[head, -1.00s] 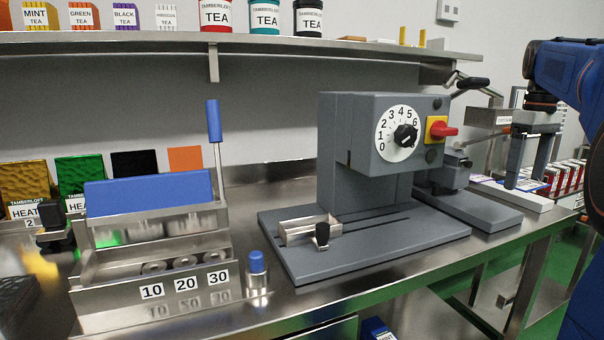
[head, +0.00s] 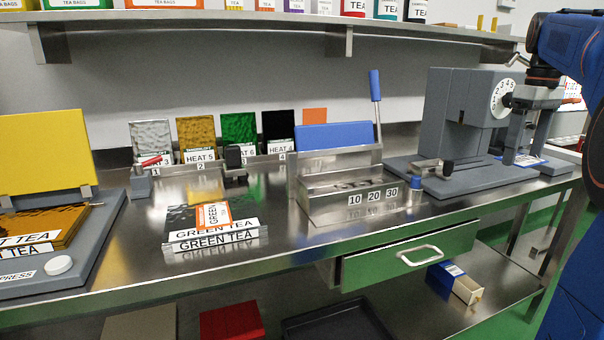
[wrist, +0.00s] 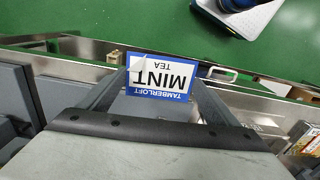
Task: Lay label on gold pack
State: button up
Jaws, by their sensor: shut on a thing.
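A blue-bordered white MINT TEA label (wrist: 160,76) is in my gripper (wrist: 161,84), between the fingertips in the wrist view. In the head view my gripper (head: 527,150) is at the right, fingers down, with the label (head: 529,160) at its tips. It is in front of the grey dial machine. A shiny gold pack (head: 197,135) stands upright in a rack at the back of the bench, behind a HEAT 5 card, far to the left of my gripper. Dark gold packs (head: 62,226) with TEA lettering lie on the yellow-lidded press at the far left.
A black GREEN TEA pack (head: 181,222) with an orange-edged label lies mid-bench. Silver, green and black packs stand beside the gold one. A blue-topped sealer (head: 330,180) and the dial machine (head: 460,125) stand to the right. A drawer (head: 408,255) protrudes below. Bare steel lies around the GREEN TEA pack.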

aim_at(23, 225)
jog(key=k+j, duration=0.15)
jog(key=j, duration=0.25)
jog(key=k+j, duration=0.1)
jog(key=j, duration=0.25)
jog(key=k+j, duration=0.15)
jog(key=j, duration=0.25)
jog(key=i+u, duration=0.2)
jog(key=u, duration=0.5)
jog(key=i+l+u, duration=0.1)
jog(key=l+u, duration=0.2)
jog(key=u, duration=0.15)
jog(key=l+u, duration=0.7)
jog(key=u, duration=0.25)
jog(key=i+u, duration=0.2)
jog(key=u, duration=0.25)
